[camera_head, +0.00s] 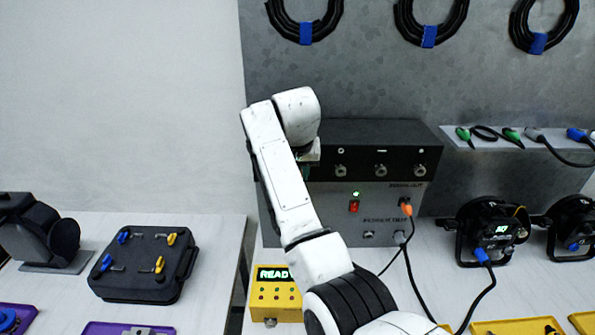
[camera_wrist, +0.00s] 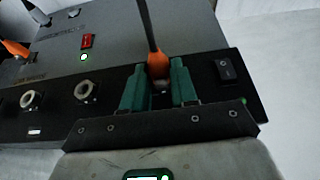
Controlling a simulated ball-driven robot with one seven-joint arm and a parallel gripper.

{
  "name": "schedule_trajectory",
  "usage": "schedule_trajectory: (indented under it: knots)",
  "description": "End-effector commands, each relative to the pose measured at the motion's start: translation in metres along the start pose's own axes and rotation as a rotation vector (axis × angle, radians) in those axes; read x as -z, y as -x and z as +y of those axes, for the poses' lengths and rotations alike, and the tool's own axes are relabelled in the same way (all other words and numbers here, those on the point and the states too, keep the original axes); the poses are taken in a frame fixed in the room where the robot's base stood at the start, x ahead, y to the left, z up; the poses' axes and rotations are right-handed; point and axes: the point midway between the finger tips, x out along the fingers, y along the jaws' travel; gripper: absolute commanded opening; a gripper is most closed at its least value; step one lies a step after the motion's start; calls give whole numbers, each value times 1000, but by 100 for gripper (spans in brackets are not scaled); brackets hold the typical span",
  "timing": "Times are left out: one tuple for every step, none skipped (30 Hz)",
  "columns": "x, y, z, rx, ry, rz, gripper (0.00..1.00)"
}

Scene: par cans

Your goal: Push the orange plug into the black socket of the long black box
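The long black box (camera_head: 375,136) sits on a grey box, with a row of round sockets on its front. A pale, shiny bit shows below the plug between the fingers. I cannot tell whether it is plug tip or socket, nor how deep the plug sits. In the head view my arm hides the plug and most of the gripper.
The grey box (camera_head: 335,232) has a lit green lamp, a red switch (camera_head: 354,206) and another orange plug (camera_head: 406,209) with a cable. A yellow box (camera_head: 276,290) stands in front. Lamps (camera_head: 490,232) stand at right; a black case (camera_head: 145,265) lies at left.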

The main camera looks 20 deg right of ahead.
Motion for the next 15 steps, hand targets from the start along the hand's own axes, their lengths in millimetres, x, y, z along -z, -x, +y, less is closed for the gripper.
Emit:
schedule_trajectory:
  knots:
    - [0, 0, 0, 0, 0, 0, 33]
    - [0, 0, 0, 0, 0, 0, 36]
    - [0, 0, 0, 0, 0, 0, 40]
    - [0, 0, 0, 0, 0, 0, 43]
    - [0, 0, 0, 0, 0, 0, 46]
    - [0, 0, 0, 0, 0, 0, 49]
    - [0, 0, 0, 0, 0, 0, 52]
    - [0, 0, 0, 0, 0, 0, 54]
    - [0, 0, 0, 0, 0, 0, 54]
    - [0, 0, 0, 0, 0, 0, 54]
    - [0, 0, 0, 0, 0, 0, 54]
    - [0, 0, 0, 0, 0, 0, 54]
    - [0, 0, 0, 0, 0, -1, 54]
    - [0, 0, 0, 0, 0, -1, 54]
    - [0, 0, 0, 0, 0, 0, 54]
